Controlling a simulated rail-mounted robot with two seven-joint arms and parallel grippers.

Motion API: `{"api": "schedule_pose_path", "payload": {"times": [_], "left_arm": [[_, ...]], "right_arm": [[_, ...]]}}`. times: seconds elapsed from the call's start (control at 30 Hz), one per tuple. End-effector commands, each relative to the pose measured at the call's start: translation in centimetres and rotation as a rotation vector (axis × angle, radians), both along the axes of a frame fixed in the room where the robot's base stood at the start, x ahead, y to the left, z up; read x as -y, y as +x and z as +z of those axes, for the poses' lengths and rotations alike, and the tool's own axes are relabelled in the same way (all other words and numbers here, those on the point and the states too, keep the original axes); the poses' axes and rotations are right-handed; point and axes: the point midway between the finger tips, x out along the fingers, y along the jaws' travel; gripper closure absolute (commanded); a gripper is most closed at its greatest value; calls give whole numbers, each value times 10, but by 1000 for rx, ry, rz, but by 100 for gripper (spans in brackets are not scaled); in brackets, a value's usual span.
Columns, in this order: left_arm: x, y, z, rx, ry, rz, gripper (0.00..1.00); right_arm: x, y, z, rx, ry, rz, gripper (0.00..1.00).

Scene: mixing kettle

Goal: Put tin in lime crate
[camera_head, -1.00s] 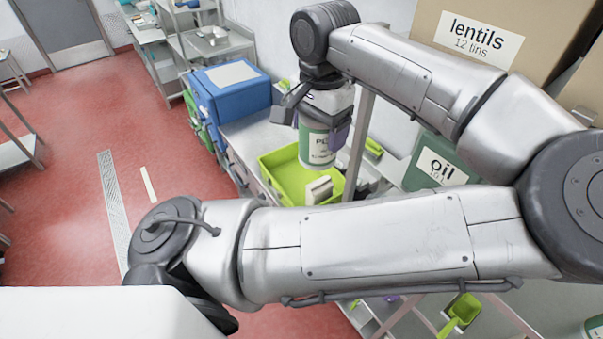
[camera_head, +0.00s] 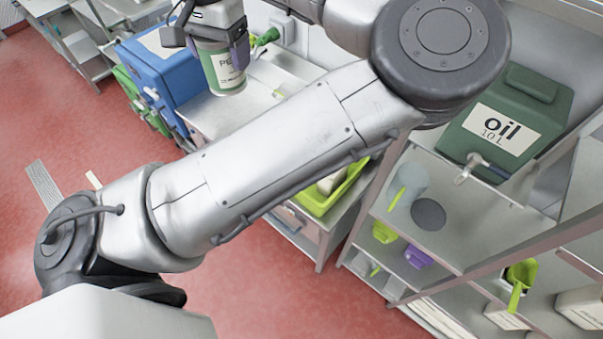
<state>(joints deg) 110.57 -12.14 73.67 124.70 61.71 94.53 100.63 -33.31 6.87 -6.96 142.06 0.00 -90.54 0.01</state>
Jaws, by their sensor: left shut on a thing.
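The tin (camera_head: 222,72), green and white with a partly readable "PE" label, hangs upright at the upper left. My left gripper (camera_head: 216,46) is shut around its upper part, and the gripper's top is cut off by the picture edge. The lime crate (camera_head: 345,190) is right of and below the tin in the picture. My own arm link crosses in front and hides much of the crate. A pale object (camera_head: 331,181) shows inside it. The tin does not appear over the visible part of the crate. My right gripper is not in view.
A blue box (camera_head: 165,75) stands left of the tin. A green oil container (camera_head: 508,120) with a tap sits on the right shelf, near a translucent jug (camera_head: 407,184). Lime and purple scoops lie on lower shelves. Red floor is open at left.

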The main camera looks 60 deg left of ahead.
Motion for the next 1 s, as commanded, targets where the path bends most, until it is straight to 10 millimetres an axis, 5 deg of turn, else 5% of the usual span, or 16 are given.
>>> {"api": "schedule_pose_path", "payload": {"times": [0.03,1.0], "left_arm": [[-6,7,-30,0,2,-10,62],[-75,154,-313,-1,1,-191,62]], "right_arm": [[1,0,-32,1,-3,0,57],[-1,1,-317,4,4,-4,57]]}}
